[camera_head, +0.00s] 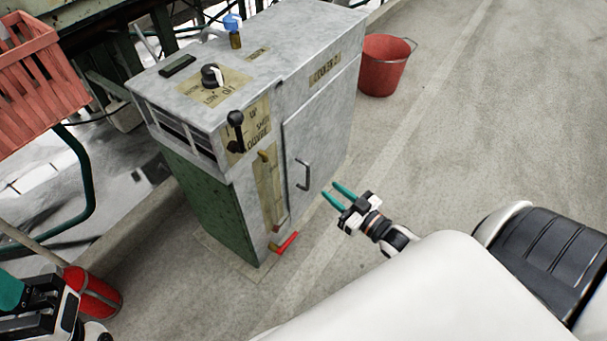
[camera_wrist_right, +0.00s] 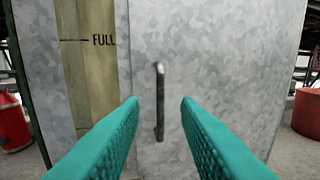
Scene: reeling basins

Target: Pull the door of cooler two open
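The cooler (camera_head: 270,90) is a grey metal cabinet with a green side panel. Its door (camera_head: 325,130) is closed, with a dark upright bar handle (camera_head: 303,175) near the left edge.
A red bucket (camera_head: 384,66) stands behind the cooler on the right. A red lever (camera_head: 284,243) sticks out low at the cooler's front corner. A red basket (camera_head: 38,75) and a red cylinder (camera_head: 92,290) are at left.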

